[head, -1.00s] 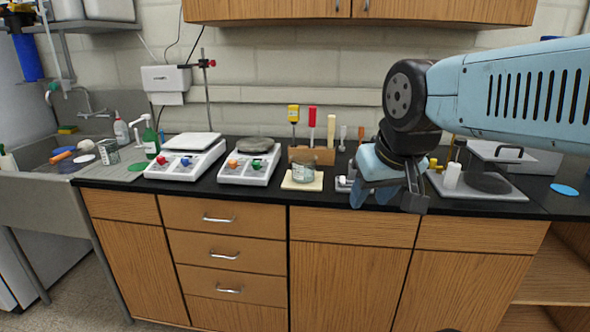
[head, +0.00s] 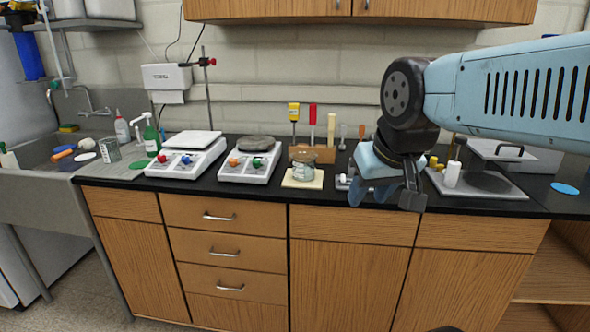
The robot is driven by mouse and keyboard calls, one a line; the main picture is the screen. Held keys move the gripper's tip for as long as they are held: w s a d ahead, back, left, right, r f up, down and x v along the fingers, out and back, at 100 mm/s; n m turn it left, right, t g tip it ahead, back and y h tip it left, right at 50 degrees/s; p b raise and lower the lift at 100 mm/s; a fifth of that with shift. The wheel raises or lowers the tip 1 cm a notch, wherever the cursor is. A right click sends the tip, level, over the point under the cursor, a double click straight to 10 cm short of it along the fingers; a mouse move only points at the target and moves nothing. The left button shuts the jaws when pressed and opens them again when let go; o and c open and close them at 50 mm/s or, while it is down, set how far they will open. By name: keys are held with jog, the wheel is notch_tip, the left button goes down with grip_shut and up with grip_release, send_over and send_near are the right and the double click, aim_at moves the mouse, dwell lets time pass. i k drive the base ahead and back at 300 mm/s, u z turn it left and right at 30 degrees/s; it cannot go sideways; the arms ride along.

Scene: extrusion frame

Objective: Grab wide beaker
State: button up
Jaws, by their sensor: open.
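A short, wide glass beaker (head: 304,166) stands upright on a cream square pad (head: 303,183) near the front of the black counter. Another glass vessel (head: 109,151) with markings stands at the sink's edge on the left. My gripper (head: 384,200) hangs in front of the counter, to the right of the wide beaker and apart from it. It is open, with nothing seen between its fingers.
Two white hotplates (head: 187,156) (head: 250,163) stand left of the beaker. A wooden block with tools (head: 312,153) is behind it. A grey-based apparatus (head: 478,186) stands right of my gripper. The air before the cabinets is clear.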

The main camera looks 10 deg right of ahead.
aim_at(304, 166)
jog(key=u, duration=1.25)
jog(key=k, duration=1)
jog(key=z, duration=1.3)
jog(key=i, duration=1.25)
jog(key=u, duration=0.05)
